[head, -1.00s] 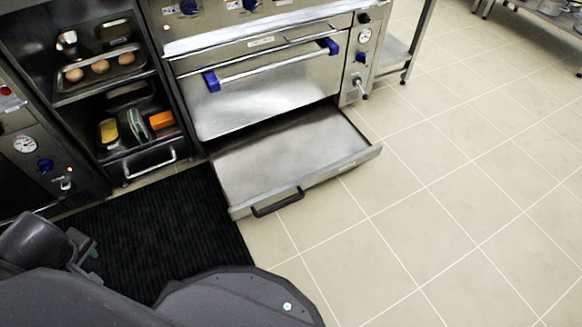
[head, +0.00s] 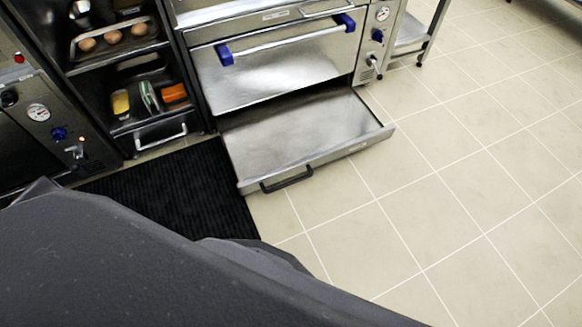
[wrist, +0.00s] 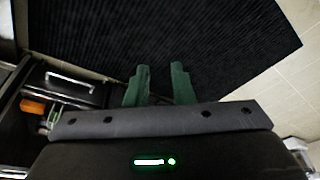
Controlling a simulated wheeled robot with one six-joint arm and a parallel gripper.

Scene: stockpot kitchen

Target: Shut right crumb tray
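The right crumb tray (head: 300,132) is a wide, flat steel drawer, pulled well out beneath the steel oven (head: 275,65) in the head view. Its dark bar handle (head: 287,181) is on the front edge, near the left end. My gripper is hidden in the head view, where my dark arm fills the lower left. In the wrist view my gripper (wrist: 160,82) shows two green fingers with a gap between them and nothing held. The fingers are over the black ribbed mat (wrist: 215,35), apart from the tray handle.
The black mat (head: 175,190) lies left of the tray. A dark shelf unit (head: 125,55) with eggs, packets and a low handled drawer (head: 160,138) stands left of the oven. Another appliance (head: 45,120) is at far left. Tiled floor (head: 450,190) to the right is clear.

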